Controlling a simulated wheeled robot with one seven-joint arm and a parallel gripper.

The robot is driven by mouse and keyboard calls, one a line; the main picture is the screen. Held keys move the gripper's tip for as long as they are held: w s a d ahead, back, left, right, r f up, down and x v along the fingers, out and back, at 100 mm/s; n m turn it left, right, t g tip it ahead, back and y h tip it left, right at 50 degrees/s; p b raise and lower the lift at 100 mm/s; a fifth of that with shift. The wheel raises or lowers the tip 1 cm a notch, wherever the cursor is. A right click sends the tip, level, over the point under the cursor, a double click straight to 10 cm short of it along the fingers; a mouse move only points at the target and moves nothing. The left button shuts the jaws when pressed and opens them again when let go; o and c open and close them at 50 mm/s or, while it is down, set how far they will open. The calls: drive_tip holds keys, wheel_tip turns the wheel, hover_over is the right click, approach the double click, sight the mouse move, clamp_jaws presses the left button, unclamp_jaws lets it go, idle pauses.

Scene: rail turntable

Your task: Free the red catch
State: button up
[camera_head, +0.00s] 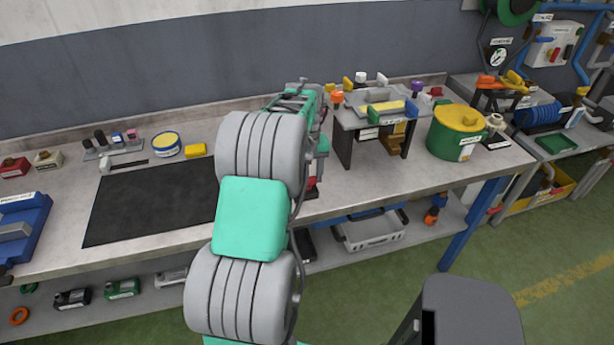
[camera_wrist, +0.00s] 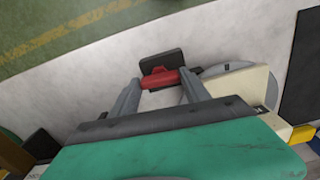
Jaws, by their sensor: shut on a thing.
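The red catch (camera_wrist: 158,80) shows in the wrist view as a short red bar in front of a black block (camera_wrist: 161,61). My gripper (camera_wrist: 163,84) has its two grey fingers on either side of the red bar and is shut on it. A cream block (camera_wrist: 240,88) on a round grey plate (camera_wrist: 246,68) lies just right of the fingers. In the head view my own arm hides the gripper and most of this spot. A small red piece (camera_head: 312,182) shows beside the arm near the bench's front edge; I cannot tell whether it is the catch.
The bench holds a black mat (camera_head: 150,205) at left and a small raised stand (camera_head: 345,118) with several coloured parts at right. A yellow-lidded green pot (camera_head: 456,135) stands right of the stand. A grey crate (camera_head: 370,232) sits on the shelf below.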

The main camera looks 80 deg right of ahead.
sight(307, 178)
drive_tip(key=shift+d+r, duration=0.1)
idle(0.5)
drive_tip(key=o, duration=1.4)
wheel_tip(307, 178, up, 8)
drive_tip(key=shift+f+b, duration=0.15)
drive_tip(key=shift+b, duration=0.45)
